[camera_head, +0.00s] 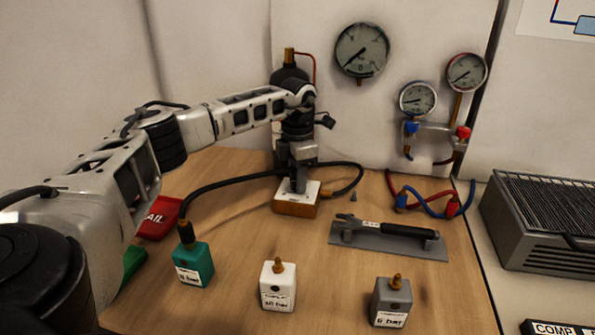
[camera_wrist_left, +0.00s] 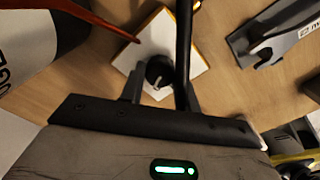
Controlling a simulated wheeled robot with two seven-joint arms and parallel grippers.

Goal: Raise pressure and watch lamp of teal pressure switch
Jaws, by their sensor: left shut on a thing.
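The teal pressure switch (camera_head: 193,268) stands upright at the front left, with a black hose joined to its top. Its label is hard to read, and I see no lit lamp on it. The hose runs to a regulator block with a white top and wooden-coloured base (camera_head: 296,207). My left gripper (camera_head: 298,183) points down over this block, shut on its dark round knob (camera_wrist_left: 160,70), which has a pale mark. The large round gauge (camera_head: 362,50) hangs on the back panel; its needle is too small to read surely. My right gripper is out of view.
A white switch (camera_head: 278,287) and a grey switch (camera_head: 391,301) stand in front. A grey tool plate (camera_head: 388,240) lies at the right. A manifold with two small gauges (camera_head: 434,133) hangs behind it. A red tray (camera_head: 160,219) is partly behind my arm.

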